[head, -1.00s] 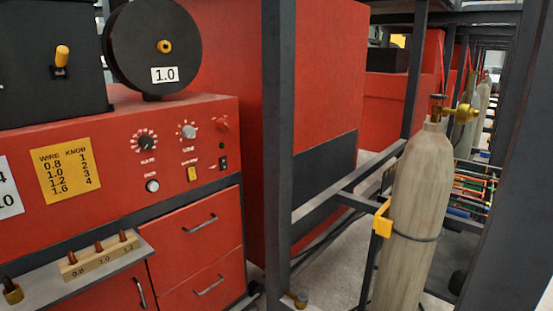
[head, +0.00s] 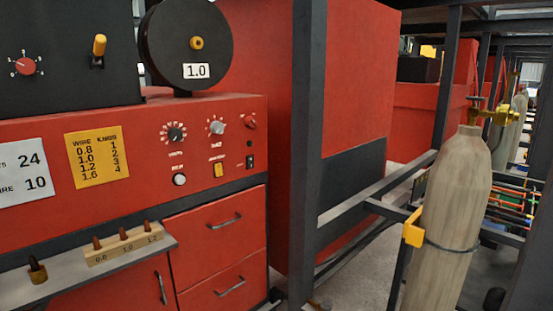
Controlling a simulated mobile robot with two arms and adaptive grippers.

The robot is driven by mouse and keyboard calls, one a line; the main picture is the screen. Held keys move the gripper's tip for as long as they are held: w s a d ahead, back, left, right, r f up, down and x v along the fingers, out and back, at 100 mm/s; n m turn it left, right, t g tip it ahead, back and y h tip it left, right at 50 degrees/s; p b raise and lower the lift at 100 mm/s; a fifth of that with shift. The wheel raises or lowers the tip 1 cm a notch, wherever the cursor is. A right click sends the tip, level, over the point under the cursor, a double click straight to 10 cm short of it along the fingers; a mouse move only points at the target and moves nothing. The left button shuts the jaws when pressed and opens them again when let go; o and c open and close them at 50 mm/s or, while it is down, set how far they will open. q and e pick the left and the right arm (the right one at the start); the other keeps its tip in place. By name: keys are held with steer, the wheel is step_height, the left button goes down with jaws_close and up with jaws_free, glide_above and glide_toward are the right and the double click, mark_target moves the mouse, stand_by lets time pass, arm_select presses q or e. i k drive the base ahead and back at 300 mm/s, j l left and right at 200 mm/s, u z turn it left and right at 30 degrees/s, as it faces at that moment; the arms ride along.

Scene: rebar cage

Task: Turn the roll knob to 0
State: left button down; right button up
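A round red knob (head: 25,66) with a ring of small white marks is on the black box (head: 60,85) at the upper left of the head view. It appears to be the roll knob; its label is not readable. Its pointer setting is too small to tell. A yellow card (head: 97,157) below lists wire sizes 0.8 to 1.6 against knob numbers 1 to 4. Neither of my grippers is in view.
A black spool (head: 185,50) marked 1.0 is beside the box. The red cabinet (head: 230,160) carries dials, buttons and drawers. A shelf (head: 150,245) juts out at the lower left. A dark post (head: 308,140) and gas cylinder (head: 450,200) stand to the right.

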mark_target(26, 67)
steer(key=u, duration=1.4)
